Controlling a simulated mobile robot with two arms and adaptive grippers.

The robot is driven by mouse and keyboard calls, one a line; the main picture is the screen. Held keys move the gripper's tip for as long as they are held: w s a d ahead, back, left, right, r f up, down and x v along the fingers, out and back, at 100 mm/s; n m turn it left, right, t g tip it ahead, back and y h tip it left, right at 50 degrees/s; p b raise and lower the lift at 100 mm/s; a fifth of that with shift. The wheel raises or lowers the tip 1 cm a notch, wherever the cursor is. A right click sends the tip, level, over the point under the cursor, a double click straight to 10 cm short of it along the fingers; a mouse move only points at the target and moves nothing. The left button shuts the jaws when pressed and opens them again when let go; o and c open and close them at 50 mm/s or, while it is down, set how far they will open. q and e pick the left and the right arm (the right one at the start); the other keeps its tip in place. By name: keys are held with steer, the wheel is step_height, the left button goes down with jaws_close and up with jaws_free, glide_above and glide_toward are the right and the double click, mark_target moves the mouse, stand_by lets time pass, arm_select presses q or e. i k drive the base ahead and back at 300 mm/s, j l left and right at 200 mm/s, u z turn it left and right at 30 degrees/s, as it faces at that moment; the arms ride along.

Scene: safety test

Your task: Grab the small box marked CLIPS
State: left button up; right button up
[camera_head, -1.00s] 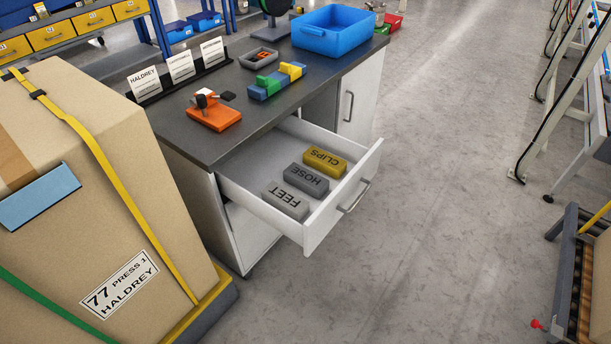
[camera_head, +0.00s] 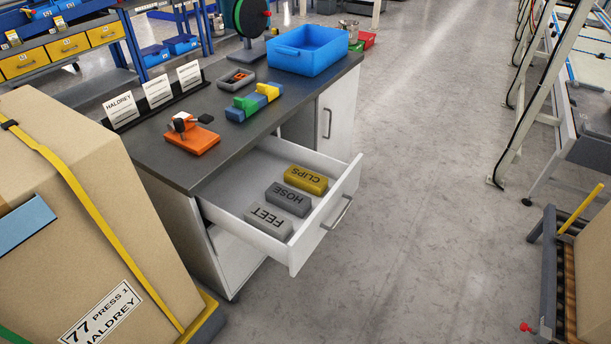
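The small yellow box marked CLIPS (camera_head: 306,180) lies in the open white drawer (camera_head: 325,215) of the workbench, at the far end of a row of small boxes. Its lettering appears upside down from here. A dark grey box marked HOSE (camera_head: 288,199) lies beside it, and a lighter grey box marked FEET (camera_head: 268,222) lies nearest to me. Nothing covers the yellow box from above. Neither of my grippers is in view.
A large strapped carton (camera_head: 90,190) stands close at the left. The dark worktop (camera_head: 165,125) carries an orange fixture (camera_head: 192,139), coloured blocks (camera_head: 252,102) and a blue bin (camera_head: 308,49). The floor (camera_head: 420,220) right of the drawer is clear. A roller conveyor (camera_head: 560,275) stands at the right.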

mark_target(312, 182)
steer(key=l+u, duration=0.1)
steer(key=u, duration=0.85)
steer(key=l+u, duration=0.4)
steer(key=l, duration=0.2)
steer(key=l+u, duration=0.4)
steer(key=l, duration=0.2)
steer(key=l+u, duration=0.4)
steer(key=l, duration=0.2)
